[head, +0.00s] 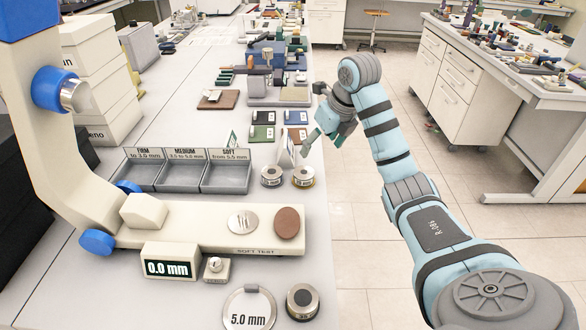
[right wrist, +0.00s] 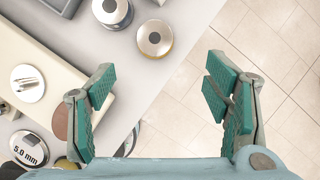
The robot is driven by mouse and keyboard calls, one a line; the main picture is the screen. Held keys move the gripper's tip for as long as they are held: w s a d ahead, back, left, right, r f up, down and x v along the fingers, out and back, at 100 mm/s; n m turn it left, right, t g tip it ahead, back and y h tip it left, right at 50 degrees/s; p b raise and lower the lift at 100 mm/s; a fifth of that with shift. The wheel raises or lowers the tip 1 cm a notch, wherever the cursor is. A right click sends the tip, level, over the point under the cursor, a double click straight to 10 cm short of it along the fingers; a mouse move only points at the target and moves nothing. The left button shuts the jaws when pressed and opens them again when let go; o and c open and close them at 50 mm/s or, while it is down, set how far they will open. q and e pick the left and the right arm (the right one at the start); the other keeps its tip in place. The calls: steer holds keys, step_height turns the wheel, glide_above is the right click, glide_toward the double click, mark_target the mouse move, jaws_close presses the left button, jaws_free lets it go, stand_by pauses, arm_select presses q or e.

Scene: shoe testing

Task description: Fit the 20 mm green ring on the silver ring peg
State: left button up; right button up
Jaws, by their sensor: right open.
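I cannot make out a green ring in either view. I cannot tell which metal part is the silver ring peg. Two short metal cylinders stand near the table's right edge: a left one (head: 272,176) and a right one (head: 304,177). They also show at the top of the right wrist view, the left one (right wrist: 112,11) cut by the edge and the right one (right wrist: 155,39) whole. My right gripper (head: 327,134) is above the table edge, beyond these cylinders in the head view. Its green-padded fingers (right wrist: 160,84) are wide apart with nothing between them. My left gripper is not in view.
A beige tester (head: 190,225) with a 0.0 mm display (head: 168,269) fills the left. A grey three-part tray (head: 180,188) stands behind it. A 5.0 mm disc (head: 249,309) and a dark-sided cylinder (head: 302,301) are in front. Open floor lies right of the table.

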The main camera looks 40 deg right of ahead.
steer(key=b, duration=0.3)
glide_toward(306, 174)
steer(key=f, duration=0.1)
steer(key=x, duration=0.2)
steer(key=shift+w+d+f, duration=0.15)
steer(key=shift+d+f, duration=0.1)
steer(key=shift+f, duration=0.1)
steer(key=x, duration=0.5)
steer(key=shift+w+a+f, duration=0.2)
steer(key=shift+w+f, duration=0.1)
steer(key=shift+f, duration=0.15)
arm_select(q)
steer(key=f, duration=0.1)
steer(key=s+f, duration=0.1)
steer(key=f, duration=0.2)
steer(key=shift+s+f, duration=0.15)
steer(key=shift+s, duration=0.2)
arm_select(e)
steer(key=shift+c, duration=0.3)
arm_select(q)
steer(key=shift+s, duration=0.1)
arm_select(e)
steer(key=c, duration=1.2)
